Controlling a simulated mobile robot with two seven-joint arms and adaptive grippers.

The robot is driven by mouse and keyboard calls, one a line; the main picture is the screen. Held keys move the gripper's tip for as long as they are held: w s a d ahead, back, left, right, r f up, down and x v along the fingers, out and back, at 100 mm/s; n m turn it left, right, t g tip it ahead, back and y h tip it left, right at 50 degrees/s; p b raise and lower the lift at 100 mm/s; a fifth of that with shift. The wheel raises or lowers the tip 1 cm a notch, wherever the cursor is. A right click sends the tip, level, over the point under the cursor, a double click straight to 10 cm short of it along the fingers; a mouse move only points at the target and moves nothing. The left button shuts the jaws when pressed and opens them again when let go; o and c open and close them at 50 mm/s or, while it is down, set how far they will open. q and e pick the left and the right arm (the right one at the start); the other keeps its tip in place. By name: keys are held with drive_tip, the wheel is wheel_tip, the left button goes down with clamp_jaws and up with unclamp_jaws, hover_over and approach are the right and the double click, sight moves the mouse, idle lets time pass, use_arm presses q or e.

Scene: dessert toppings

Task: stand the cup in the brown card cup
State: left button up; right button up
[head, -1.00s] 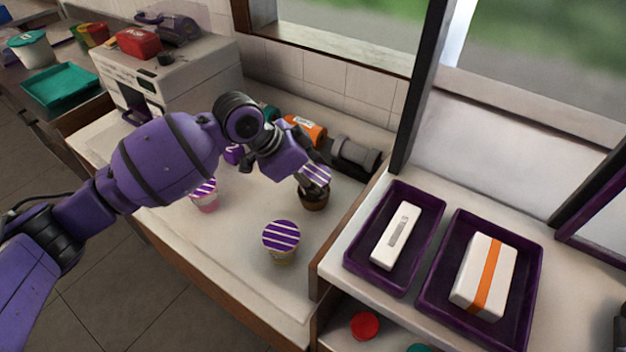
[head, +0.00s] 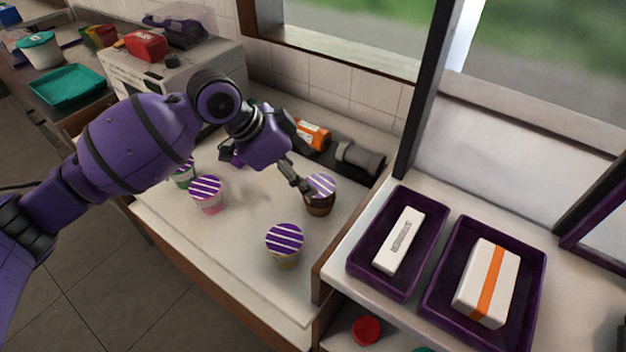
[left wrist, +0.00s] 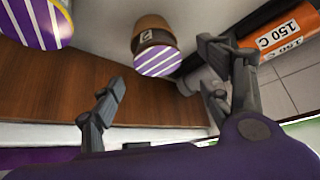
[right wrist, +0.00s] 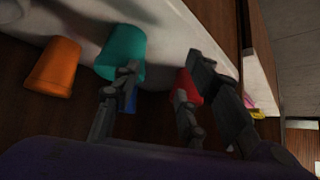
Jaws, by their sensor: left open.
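The cup with a purple-and-white striped lid (head: 321,184) stands upright in the brown card cup (head: 319,206), right of the counter's middle. In the left wrist view the striped lid (left wrist: 158,61) shows at the end of the brown card cup (left wrist: 152,30). My left gripper (head: 302,184) is close beside the cup on its left; in the left wrist view its fingers (left wrist: 163,90) are spread with nothing between them. My right gripper is outside the head view; in the right wrist view its fingers (right wrist: 157,100) are apart, with nothing clearly held.
Other striped-lid cups stand nearby: one in front (head: 284,243), one pink-based (head: 207,192). An orange cylinder (head: 312,134) and a grey one (head: 358,158) lie behind. Purple trays (head: 358,265) are at right. Orange (right wrist: 54,66), teal (right wrist: 122,48) and red cups (right wrist: 186,84) are near my right gripper.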

drive_tip(key=shift+a, duration=0.1)
use_arm(q)
drive_tip(key=v, duration=0.5)
use_arm(e)
drive_tip(key=shift+a, duration=0.1)
drive_tip(key=shift+a, duration=0.15)
use_arm(q)
drive_tip(key=shift+s+f, duration=0.1)
use_arm(e)
drive_tip(key=shift+s, duration=0.1)
